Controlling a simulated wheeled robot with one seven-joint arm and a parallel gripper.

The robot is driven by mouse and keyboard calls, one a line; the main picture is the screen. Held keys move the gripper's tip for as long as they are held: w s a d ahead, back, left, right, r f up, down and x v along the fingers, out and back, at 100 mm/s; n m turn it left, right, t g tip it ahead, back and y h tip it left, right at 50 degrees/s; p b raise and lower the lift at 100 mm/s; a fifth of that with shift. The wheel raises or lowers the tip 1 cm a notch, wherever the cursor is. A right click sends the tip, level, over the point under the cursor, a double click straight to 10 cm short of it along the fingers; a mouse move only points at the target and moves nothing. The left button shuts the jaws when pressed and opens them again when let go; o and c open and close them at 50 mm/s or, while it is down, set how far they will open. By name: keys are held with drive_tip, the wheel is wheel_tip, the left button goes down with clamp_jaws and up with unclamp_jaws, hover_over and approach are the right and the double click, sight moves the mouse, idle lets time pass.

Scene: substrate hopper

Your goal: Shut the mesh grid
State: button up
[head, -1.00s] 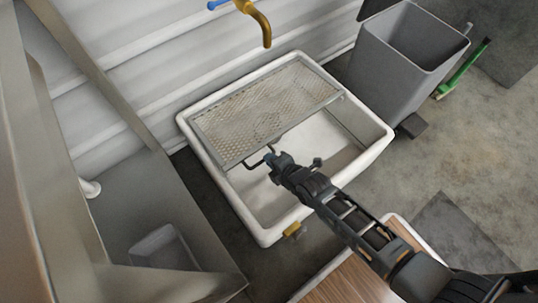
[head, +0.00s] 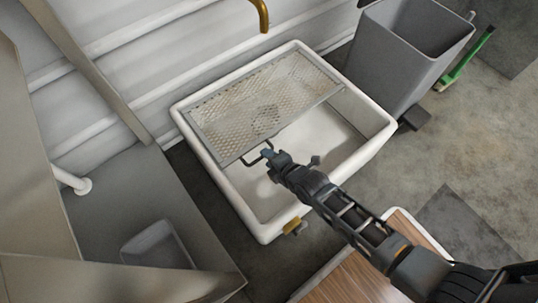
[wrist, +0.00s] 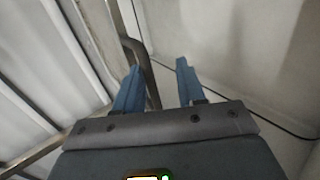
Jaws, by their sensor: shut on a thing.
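The mesh grid (head: 250,105) is a metal panel over the back part of the white basin (head: 227,200). The front part of the basin is uncovered. A dark bent handle (head: 250,160) sticks out from the grid's front edge. My gripper (head: 268,155) is at this handle, just in front of the grid. In the wrist view, the blue fingers of my gripper (wrist: 157,85) stand on either side of the dark handle bar (wrist: 152,72). My gripper is shut on the handle. The exact contact is partly hidden by the fingers.
A brass tap (head: 263,16) hangs behind the basin by the corrugated wall. A grey bin (head: 395,65) stands right of the basin. A metal structure (head: 105,200) is at the left, and a wooden-topped surface (head: 350,283) is at the front.

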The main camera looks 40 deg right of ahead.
drive_tip(key=o, duration=0.4)
drive_tip(key=shift+s+f, duration=0.6)
drive_tip(key=shift+c, duration=0.2)
drive_tip(key=shift+a, duration=0.1)
drive_tip(key=p+v, duration=0.3)
drive_tip(key=v, duration=0.4)
drive_tip(key=shift+r+p, duration=0.35)
drive_tip(key=shift+r, duration=0.25)
drive_tip(key=shift+w, duration=0.1)
